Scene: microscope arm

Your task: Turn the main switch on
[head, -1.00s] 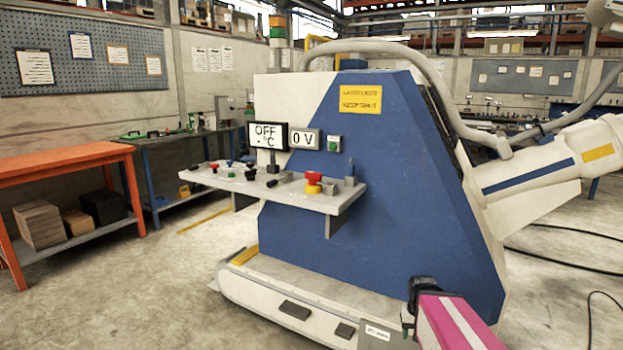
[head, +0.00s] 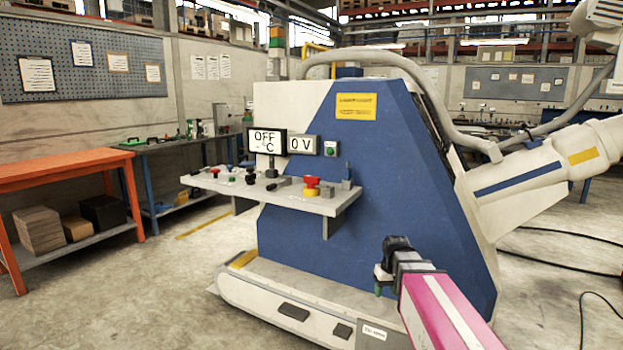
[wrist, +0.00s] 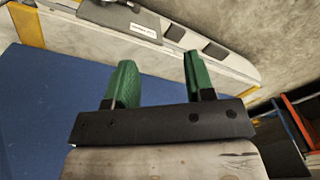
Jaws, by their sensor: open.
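A blue and white machine (head: 380,190) stands in front of me with a grey control shelf (head: 300,200) on its left side. A display (head: 267,141) reads "OFF" and "°C", and a smaller one (head: 304,144) reads "0 V". I cannot tell which control is the main switch. My gripper (wrist: 157,80) has two green fingers spread apart with nothing between them. In the head view it is low, to the right of the shelf and apart from it, in front of the blue side.
A small box with a green button (head: 330,149) is on the blue panel. The machine's white base (head: 290,300) juts out low at the front. An orange workbench (head: 60,170) is at left, with open floor between. Cables (head: 570,262) lie on the floor at right.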

